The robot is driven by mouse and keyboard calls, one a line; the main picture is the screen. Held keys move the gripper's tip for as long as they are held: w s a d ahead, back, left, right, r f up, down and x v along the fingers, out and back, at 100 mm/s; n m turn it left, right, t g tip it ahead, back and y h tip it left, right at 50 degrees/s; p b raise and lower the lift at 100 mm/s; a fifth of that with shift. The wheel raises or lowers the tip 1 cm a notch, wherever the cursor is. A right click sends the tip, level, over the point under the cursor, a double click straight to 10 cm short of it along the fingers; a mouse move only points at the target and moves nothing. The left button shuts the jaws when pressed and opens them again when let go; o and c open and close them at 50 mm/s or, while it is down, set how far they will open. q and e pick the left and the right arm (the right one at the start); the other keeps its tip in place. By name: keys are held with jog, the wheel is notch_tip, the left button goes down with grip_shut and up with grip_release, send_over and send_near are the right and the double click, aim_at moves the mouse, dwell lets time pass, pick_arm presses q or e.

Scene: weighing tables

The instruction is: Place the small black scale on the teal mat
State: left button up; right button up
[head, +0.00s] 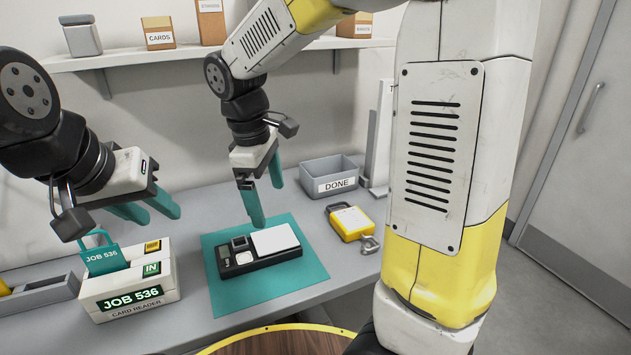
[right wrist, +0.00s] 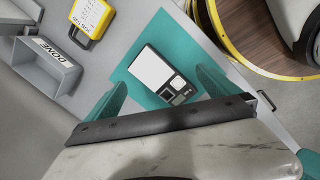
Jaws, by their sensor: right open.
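The small black scale (head: 236,268) lies flat on the teal mat (head: 228,299) on the grey table, with a white weighing plate at its right end. In the right wrist view the scale (right wrist: 152,68) also lies within the mat (right wrist: 187,32). My right gripper (head: 266,196) is open and empty above the scale, its teal fingers pointing down and apart from it. In the right wrist view its fingers (right wrist: 160,92) stand on either side of the scale. My left gripper (head: 152,207) is at the left above the card reader, its two teal fingers apart with nothing between them.
A white card reader (head: 130,303) with a teal JOB 536 card stands left of the mat. A grey DONE bin (head: 322,170) stands at the back. A yellow device (head: 350,221) lies right of the mat. A shelf (head: 130,57) with boxes hangs above.

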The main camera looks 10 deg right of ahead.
jog(key=s+d+r+m+t+y, duration=0.3)
jog(key=s+d+r+m+t, duration=0.2)
jog(key=s+d+m, duration=0.5)
jog(key=shift+s+d+r+m+t+y, duration=0.35)
jog(key=shift+r+m, duration=0.5)
jog(key=shift+m, duration=0.35)
